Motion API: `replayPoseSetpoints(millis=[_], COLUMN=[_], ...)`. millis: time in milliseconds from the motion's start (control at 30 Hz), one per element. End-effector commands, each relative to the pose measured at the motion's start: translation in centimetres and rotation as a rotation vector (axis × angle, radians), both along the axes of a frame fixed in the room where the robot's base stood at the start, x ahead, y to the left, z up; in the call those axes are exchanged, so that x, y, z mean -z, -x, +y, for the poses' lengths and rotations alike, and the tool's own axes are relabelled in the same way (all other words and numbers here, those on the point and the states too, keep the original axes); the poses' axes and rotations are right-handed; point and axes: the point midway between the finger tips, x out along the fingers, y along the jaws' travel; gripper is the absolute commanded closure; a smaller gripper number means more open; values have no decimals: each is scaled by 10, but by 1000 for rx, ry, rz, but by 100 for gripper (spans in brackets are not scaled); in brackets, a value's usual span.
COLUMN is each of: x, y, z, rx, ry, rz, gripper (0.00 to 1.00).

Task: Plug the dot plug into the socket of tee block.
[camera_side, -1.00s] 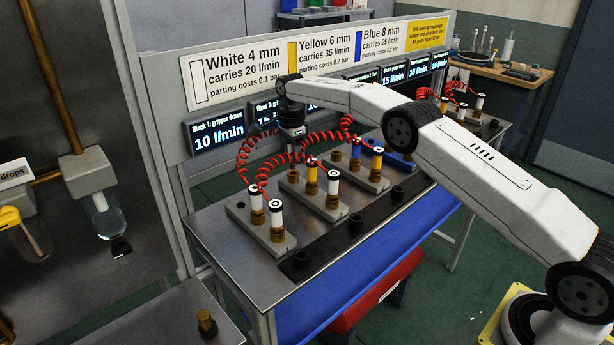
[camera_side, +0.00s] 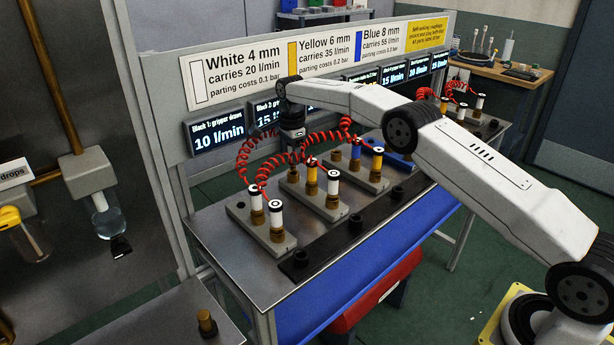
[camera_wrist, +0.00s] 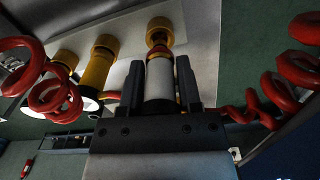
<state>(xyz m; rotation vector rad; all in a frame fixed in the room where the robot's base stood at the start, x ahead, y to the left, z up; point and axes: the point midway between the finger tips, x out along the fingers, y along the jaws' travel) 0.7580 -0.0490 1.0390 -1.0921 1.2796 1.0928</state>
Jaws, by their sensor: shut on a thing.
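My gripper (camera_side: 292,140) points straight down over the rear of the second grey block (camera_side: 322,205). It is shut on a white plug (camera_wrist: 160,80), which shows between the fingers in the wrist view. The plug's end, with a red ring, is in line with a brass socket (camera_wrist: 159,36); I cannot tell whether it is fully seated. The same brass socket (camera_side: 293,176) shows below my gripper in the side view. The dot and tee marks cannot be read.
A nearer grey block (camera_side: 262,232) holds two white plugs (camera_side: 276,215). Another block behind carries blue and yellow plugs (camera_side: 377,160). Red coiled hoses (camera_side: 272,165) loop close around my gripper. A dark rail (camera_side: 325,240) with black stubs runs along the table's front.

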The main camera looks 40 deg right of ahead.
Motion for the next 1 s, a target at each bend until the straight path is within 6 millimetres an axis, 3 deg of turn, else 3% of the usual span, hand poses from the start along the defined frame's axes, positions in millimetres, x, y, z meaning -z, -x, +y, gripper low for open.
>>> replayPoseSetpoints(millis=[1000], x=[18], y=[0], z=[0], rx=[0], ry=[0], rz=[0], gripper=[100])
